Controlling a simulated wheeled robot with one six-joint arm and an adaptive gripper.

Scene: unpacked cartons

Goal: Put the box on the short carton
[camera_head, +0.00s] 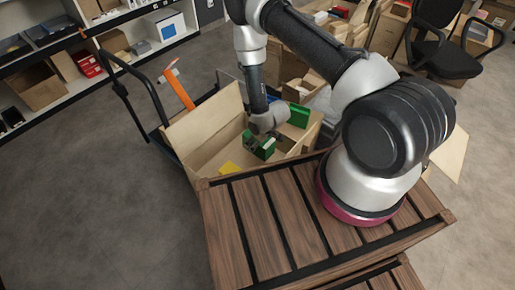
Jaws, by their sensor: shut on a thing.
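My gripper (258,140) points down inside a large open carton (200,122) just beyond the slatted wooden platform. It is shut on a small green box (267,150), and its dark fingers cover part of it. The green box is at or just above the carton's inside; I cannot tell if it touches the bottom. A second green box (299,115) lies to the right in the same carton area. More cartons (297,65) stand behind, partly hidden by my arm. I cannot tell which carton is the short one.
Shelves (75,60) line the far left, and an office chair (445,55) stands at the upper right. The grey floor at left is clear.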

